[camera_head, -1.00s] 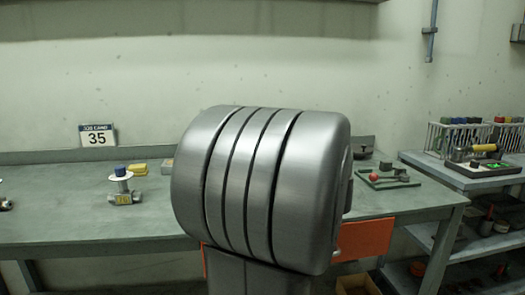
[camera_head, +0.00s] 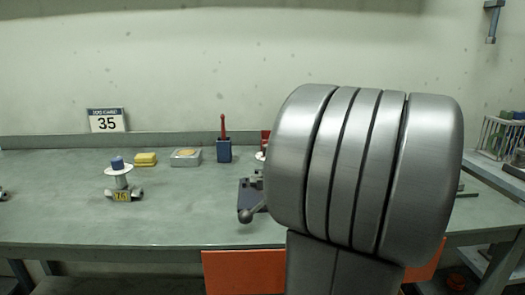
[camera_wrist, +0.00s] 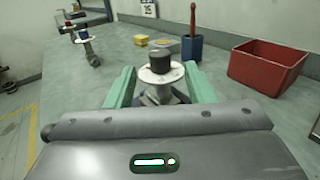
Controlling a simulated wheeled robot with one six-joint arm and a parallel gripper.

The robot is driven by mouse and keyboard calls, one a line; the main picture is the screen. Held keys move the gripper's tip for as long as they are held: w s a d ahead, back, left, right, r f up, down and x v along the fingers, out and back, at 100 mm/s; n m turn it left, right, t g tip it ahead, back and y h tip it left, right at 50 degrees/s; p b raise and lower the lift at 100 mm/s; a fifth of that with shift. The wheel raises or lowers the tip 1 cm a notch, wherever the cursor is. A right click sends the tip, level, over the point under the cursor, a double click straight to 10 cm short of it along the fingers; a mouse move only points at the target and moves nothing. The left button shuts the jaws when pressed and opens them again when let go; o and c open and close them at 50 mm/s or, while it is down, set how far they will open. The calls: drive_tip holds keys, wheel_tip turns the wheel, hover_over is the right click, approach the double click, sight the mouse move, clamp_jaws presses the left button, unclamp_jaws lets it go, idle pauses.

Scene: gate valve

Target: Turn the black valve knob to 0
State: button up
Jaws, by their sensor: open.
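The black valve knob (camera_wrist: 161,62) stands upright above a round white dial (camera_wrist: 160,75) in the wrist view. Its metal valve body shows below the dial. My gripper (camera_wrist: 158,72) is open, with one green finger on each side of the valve and the knob between the fingertips in the picture. I cannot tell whether the fingers touch it. Markings on the dial are too small to read. In the head view my arm hides the gripper and the black knob.
A blue-knobbed valve (camera_head: 118,163) with a yellow tag stands at left on the bench. A yellow block (camera_head: 145,159), a grey box (camera_head: 186,157) and a blue holder (camera_head: 224,150) stand behind. A red bin (camera_wrist: 268,65) is at right. Bare bench lies around the blue-knobbed valve.

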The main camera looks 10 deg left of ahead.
drive_tip(key=b+x, duration=0.1)
drive_tip(key=x, duration=0.7)
drive_tip(key=shift+a+b, duration=0.15)
drive_tip(key=shift+b, duration=0.2)
drive_tip(key=c, duration=1)
